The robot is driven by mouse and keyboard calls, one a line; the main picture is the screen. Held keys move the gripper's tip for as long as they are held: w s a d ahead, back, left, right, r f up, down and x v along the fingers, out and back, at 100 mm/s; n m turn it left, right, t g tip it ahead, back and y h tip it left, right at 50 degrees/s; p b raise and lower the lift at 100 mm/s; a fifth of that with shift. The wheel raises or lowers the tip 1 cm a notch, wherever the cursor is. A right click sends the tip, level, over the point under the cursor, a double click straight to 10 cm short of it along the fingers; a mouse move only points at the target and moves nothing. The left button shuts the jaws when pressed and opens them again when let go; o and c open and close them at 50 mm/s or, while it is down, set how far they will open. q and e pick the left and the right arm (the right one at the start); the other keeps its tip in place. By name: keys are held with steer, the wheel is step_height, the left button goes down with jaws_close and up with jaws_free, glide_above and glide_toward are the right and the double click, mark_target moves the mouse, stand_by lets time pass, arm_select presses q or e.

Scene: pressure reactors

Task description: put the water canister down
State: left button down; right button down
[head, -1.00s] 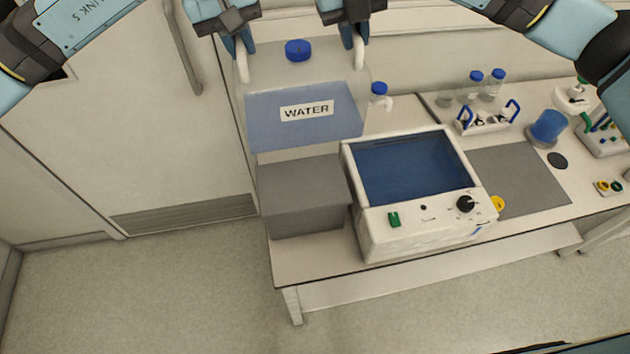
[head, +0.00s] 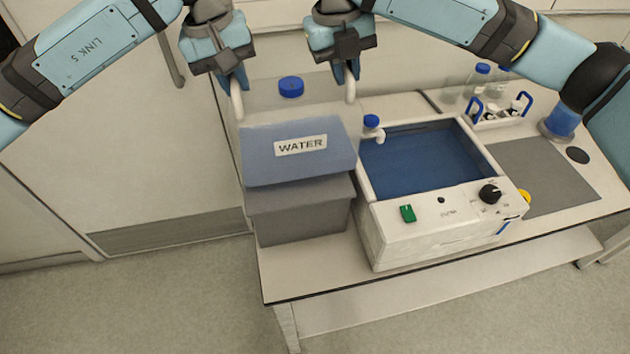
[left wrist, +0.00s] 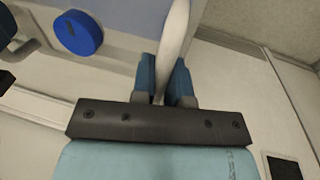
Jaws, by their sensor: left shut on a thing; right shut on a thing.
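The water canister (head: 285,165) is a clear box with blue water, a "WATER" label and a blue cap (head: 291,87). It stands over a grey block (head: 300,213) at the left end of the bench; I cannot tell whether it touches the block. My left gripper (head: 237,88) is shut on the canister's left white handle (head: 236,101). My right gripper (head: 349,78) is shut on its right handle (head: 350,90). In the left wrist view the fingers (left wrist: 166,85) close around the white handle, with the blue cap (left wrist: 78,32) to the left.
A white water bath (head: 440,215) with a blue basin stands right of the grey block. Floor is clear at left.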

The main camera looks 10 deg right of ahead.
mark_target(343, 95)
arm_select(q)
steer(key=shift+a, duration=0.15)
arm_select(e)
steer(key=shift+d, duration=0.15)
